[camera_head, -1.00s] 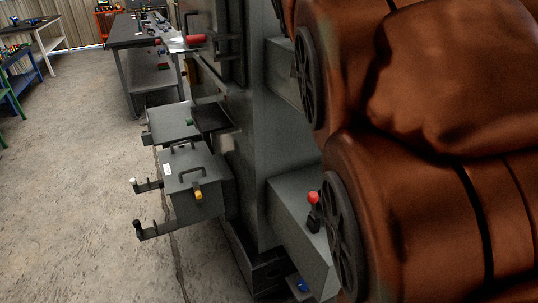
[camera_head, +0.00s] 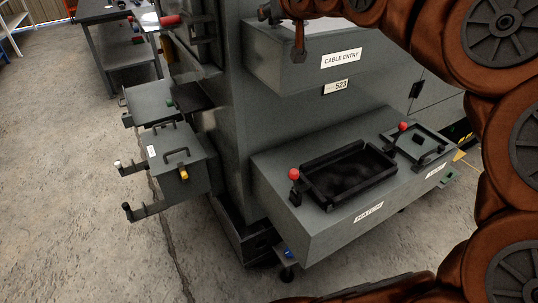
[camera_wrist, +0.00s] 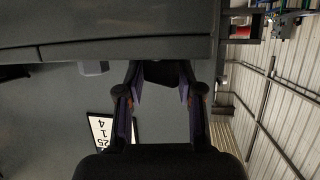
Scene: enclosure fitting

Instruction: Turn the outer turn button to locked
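In the wrist view, my gripper (camera_wrist: 161,92) is open, with its two dark fingers apart. A dark block (camera_wrist: 165,72) shows between the fingertips, below a grey ledge; I cannot tell whether it is the outer turn button or whether the fingers touch it. A smaller grey block (camera_wrist: 93,68) sits under the same ledge to the left. In the head view, my brown arm covers the right and top edges, and my gripper is not clearly seen. No part there can be surely told as the outer turn button.
The grey enclosure has a cable entry box (camera_head: 300,68) above a lower box with a black-framed hatch (camera_head: 348,172) and red-knobbed levers (camera_head: 294,174). Grey boxes (camera_head: 182,165) with handles and hooks stick out at left. Concrete floor (camera_head: 70,220) is free at left.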

